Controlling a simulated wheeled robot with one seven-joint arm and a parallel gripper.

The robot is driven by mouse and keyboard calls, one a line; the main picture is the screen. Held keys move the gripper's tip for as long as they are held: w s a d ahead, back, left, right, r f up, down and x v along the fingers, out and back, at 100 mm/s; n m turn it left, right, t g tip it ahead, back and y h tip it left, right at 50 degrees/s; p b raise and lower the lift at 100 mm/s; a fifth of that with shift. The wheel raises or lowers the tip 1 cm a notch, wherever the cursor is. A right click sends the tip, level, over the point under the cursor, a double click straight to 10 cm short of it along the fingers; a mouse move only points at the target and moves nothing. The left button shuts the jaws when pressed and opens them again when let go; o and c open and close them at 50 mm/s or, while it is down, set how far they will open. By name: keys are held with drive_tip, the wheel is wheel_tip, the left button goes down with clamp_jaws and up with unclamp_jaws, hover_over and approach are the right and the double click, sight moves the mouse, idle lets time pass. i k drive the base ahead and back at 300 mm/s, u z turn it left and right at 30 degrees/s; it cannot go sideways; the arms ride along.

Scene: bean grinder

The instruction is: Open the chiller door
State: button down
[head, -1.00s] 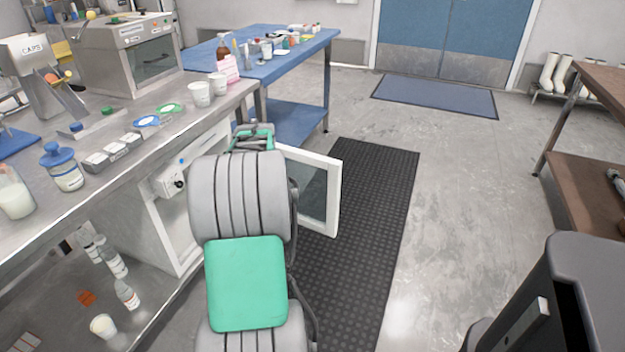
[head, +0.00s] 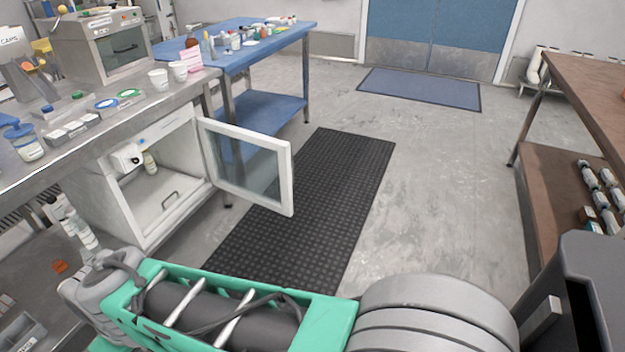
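The chiller (head: 129,203) is a white cabinet under the steel counter at the left. Its white-framed glass door (head: 289,180) stands swung wide open, out over the floor to the right of the cabinet. The inside shows, with a small bottle (head: 149,162) and a white unit with a dark knob (head: 127,158) in it. My arm crosses the bottom of the head view, in front of and apart from the door. My gripper is not in view.
The steel counter (head: 75,153) holds cups, lids and a boxy oven (head: 118,46). A blue table (head: 224,49) stands behind the door. A black floor mat (head: 322,190) and open floor lie ahead; a brown bench (head: 590,85) is at the right.

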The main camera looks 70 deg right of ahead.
sight(285, 158)
drive_tip(key=u, duration=0.3)
drive_tip(key=k, duration=0.25)
drive_tip(key=z, duration=1.15)
drive_tip(key=i, duration=1.35)
drive_tip(key=u, duration=0.55)
